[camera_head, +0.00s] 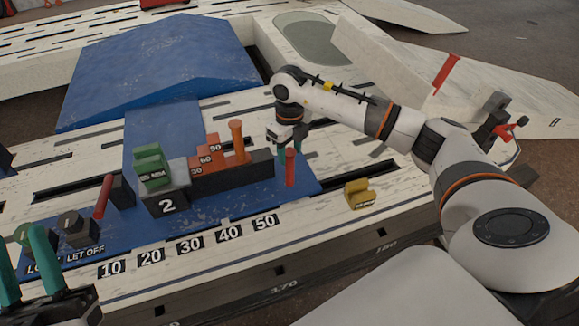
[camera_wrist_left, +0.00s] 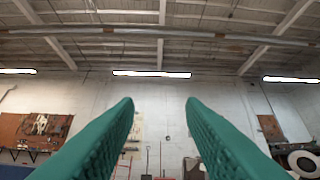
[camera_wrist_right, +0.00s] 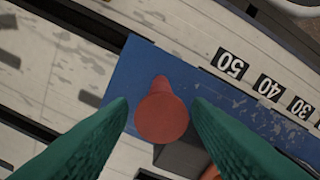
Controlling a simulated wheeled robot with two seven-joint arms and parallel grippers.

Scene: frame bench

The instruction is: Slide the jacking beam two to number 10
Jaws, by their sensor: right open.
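Jacking beam two is a dark beam with a grey block marked 2 (camera_head: 168,205) at its near left end, standing behind the number strip around 20 and 30; the exact number is unclear. The number 10 label (camera_head: 111,268) is at the strip's left. A red upright handle (camera_head: 290,168) stands near the beam's right end. My right gripper (camera_head: 286,140) is open above this handle, pointing down. In the right wrist view the handle's round red top (camera_wrist_right: 162,118) sits between the open fingers, with gaps both sides. My left gripper (camera_head: 28,262) is open and empty at the lower left.
A green block (camera_head: 152,166) sits on the grey block. Orange stepped blocks (camera_head: 206,158) and an orange post (camera_head: 237,140) stand along the beam. A red lever (camera_head: 103,196) is left of it. A yellow block (camera_head: 358,194) lies right of the blue plate.

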